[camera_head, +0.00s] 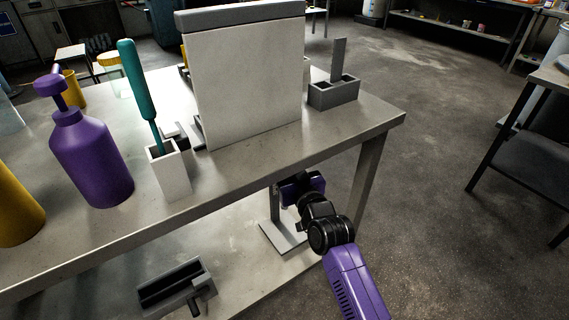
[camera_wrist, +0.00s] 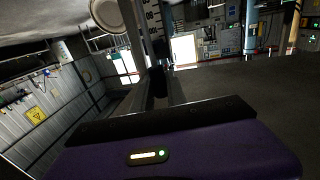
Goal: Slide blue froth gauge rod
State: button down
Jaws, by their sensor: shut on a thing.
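A grey stand with a flat base plate (camera_head: 283,238) and an upright post (camera_head: 275,204) is on the lower shelf under the table. My gripper (camera_head: 290,186) is beside the upper part of this post, below the tabletop edge. In the wrist view, my gripper's two fingers (camera_wrist: 158,90) are close around a small dark piece (camera_wrist: 157,76) near a grey upright with scale marks (camera_wrist: 150,16). I cannot make out any blue on a rod; the tabletop and my wrist hide the upper part of the stand.
The tabletop edge (camera_head: 240,165) overhangs my gripper, and a table leg (camera_head: 368,180) is to its right. A grey open box (camera_head: 178,285) is on the lower shelf. A purple pump bottle (camera_head: 92,160) and a white panel (camera_head: 247,85) stand above.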

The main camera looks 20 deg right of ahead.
jog(key=shift+r, duration=0.25)
jog(key=c, duration=1.3)
grip_release()
jog(key=shift+s+f, duration=0.1)
jog(key=s, duration=0.7)
jog(key=shift+s+d+p, duration=0.25)
jog(key=shift+s+p, duration=0.05)
jog(key=shift+p, duration=0.05)
